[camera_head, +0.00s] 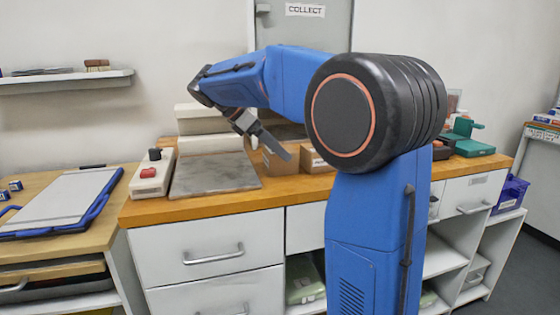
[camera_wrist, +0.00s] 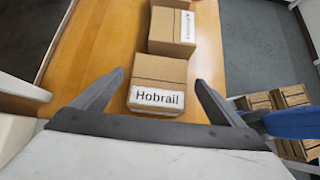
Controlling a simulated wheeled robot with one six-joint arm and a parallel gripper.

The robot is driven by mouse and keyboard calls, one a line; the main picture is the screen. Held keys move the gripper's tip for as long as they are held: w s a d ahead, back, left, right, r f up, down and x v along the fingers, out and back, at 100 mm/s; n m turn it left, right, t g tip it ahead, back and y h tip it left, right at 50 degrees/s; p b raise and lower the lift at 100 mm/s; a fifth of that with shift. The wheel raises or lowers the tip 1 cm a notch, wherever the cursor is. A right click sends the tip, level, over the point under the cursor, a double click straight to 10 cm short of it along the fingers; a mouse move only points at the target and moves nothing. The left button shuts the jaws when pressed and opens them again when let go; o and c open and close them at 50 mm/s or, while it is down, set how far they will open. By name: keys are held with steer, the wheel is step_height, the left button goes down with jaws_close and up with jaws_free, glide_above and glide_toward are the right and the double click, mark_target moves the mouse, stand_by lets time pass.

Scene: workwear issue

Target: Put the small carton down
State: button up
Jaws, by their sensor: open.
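A small brown carton with a white "Hobrail" label (camera_wrist: 160,72) rests on the wooden counter top in the wrist view. My gripper (camera_wrist: 160,78) is open, with one finger on each side of this carton and a visible gap at both sides. In the head view my gripper (camera_head: 281,152) reaches down over the counter, and its fingers partly hide a brown carton (camera_head: 279,163). A second brown carton with a label (camera_wrist: 170,30) stands just beyond the first in the wrist view.
The wooden counter (camera_head: 210,204) carries a grey plate (camera_head: 215,174), a box with a red button (camera_head: 150,175) and pale stacked boxes (camera_head: 205,120) behind. Another carton (camera_head: 316,161) stands beside my arm. Bare wood lies left of the cartons in the wrist view.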

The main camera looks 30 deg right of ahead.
steer(key=shift+x, duration=3.15)
steer(key=shift+a+f, duration=0.15)
steer(key=c, duration=1.4)
steer(key=shift+w, duration=0.1)
